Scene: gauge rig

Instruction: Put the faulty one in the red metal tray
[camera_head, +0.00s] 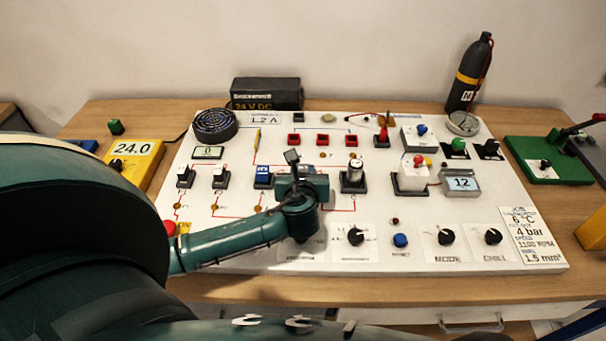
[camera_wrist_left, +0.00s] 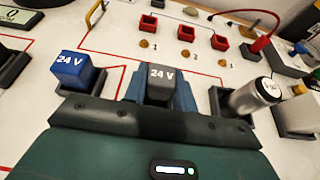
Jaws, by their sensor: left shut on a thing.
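My left gripper (camera_head: 297,172) is over the middle of the white board. In the left wrist view its fingers (camera_wrist_left: 160,98) are shut on a grey block marked 24 V (camera_wrist_left: 160,78). The block's lower part and whatever is under it are hidden, so I cannot tell if it is seated or lifted. A blue block marked 24 V (camera_wrist_left: 78,70) sits in a dark socket to its left, also seen in the head view (camera_head: 263,176). A silver cylinder (camera_wrist_left: 255,95) leans in a dark socket to its right. I see no large red tray, only small red open boxes (camera_head: 323,139) on the board. My right gripper is out of view.
Two white-topped switches (camera_head: 220,175) stand left of the blue block. Knobs (camera_head: 356,236) line the board's front edge. A yellow meter (camera_head: 130,163) is at the left, a green plate (camera_head: 548,165) and a dark bottle (camera_head: 470,75) at the right.

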